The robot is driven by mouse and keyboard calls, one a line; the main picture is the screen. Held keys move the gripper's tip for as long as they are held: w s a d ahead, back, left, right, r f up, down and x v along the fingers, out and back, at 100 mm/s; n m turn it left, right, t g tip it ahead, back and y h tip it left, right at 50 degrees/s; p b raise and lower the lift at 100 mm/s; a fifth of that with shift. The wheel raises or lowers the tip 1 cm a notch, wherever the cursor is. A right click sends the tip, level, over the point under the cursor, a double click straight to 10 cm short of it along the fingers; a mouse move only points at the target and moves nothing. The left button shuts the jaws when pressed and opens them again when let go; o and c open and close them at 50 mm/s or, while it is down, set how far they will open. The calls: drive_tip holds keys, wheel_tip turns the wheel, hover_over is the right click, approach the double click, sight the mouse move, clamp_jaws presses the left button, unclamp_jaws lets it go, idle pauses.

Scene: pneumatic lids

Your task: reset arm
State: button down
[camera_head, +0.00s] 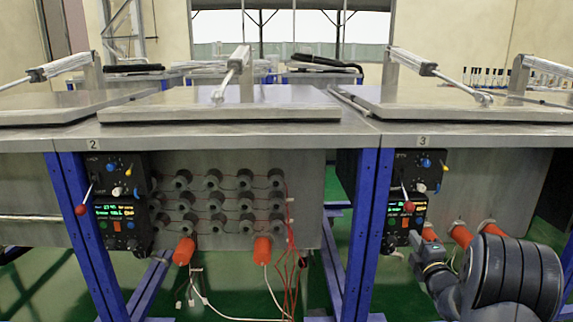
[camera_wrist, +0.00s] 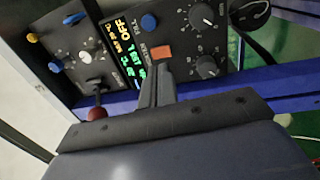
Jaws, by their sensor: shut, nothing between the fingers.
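My gripper (camera_head: 417,240) is at the lower right in the head view, beside the lower part of the control box of station 3. In the wrist view my gripper (camera_wrist: 160,84) has its fingers shut together and empty. The fingertips are close to the orange rocker switch (camera_wrist: 161,52) on the panel; I cannot tell whether they touch it. The control box (camera_head: 405,222) has a lit display, black knobs and a red-knobbed lever (camera_head: 409,206). The lever's red ball (camera_wrist: 97,113) shows left of my fingers in the wrist view.
A metal bench with flat lids (camera_head: 220,103) and pneumatic cylinders (camera_head: 239,57) runs across the head view. A second control box (camera_head: 120,220) hangs at station 2. Blue legs (camera_head: 361,235) and orange plugs (camera_head: 461,236) are near my arm. Green floor shows below.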

drive_tip(key=shift+s, duration=1.75)
drive_tip(key=shift+w, duration=0.15)
